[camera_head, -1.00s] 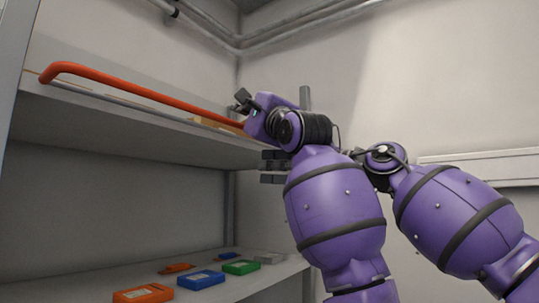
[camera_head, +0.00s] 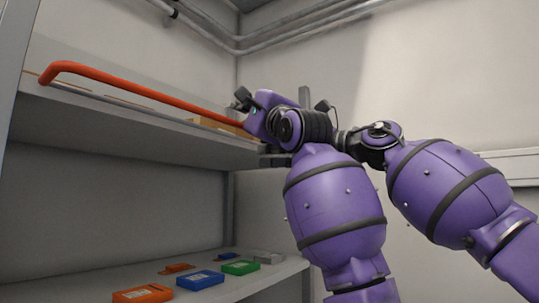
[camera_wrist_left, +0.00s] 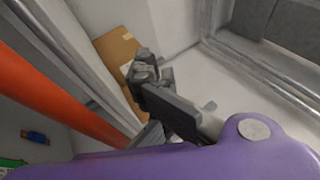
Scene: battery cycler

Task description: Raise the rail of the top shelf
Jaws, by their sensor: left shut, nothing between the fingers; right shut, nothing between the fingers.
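The orange rail (camera_head: 150,90) runs along the front of the top shelf (camera_head: 110,125). Its bent left end shows, and its right end is hidden behind my left wrist. My left gripper (camera_head: 243,98) is beside the rail's right part, partly hidden by its own wrist. In the left wrist view, its dark fingers (camera_wrist_left: 165,98) are shut and empty, with the rail (camera_wrist_left: 50,95) to their left, apart from them. My right gripper (camera_head: 272,161) shows as dark fingers below the right end of the top shelf, behind my left wrist. It is shut and empty.
A cardboard box (camera_wrist_left: 118,52) is on the top shelf. The lower shelf (camera_head: 240,280) holds orange, blue and green cases. A grey post and wall stand close at the right end. Pipes (camera_head: 300,25) run along the wall above.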

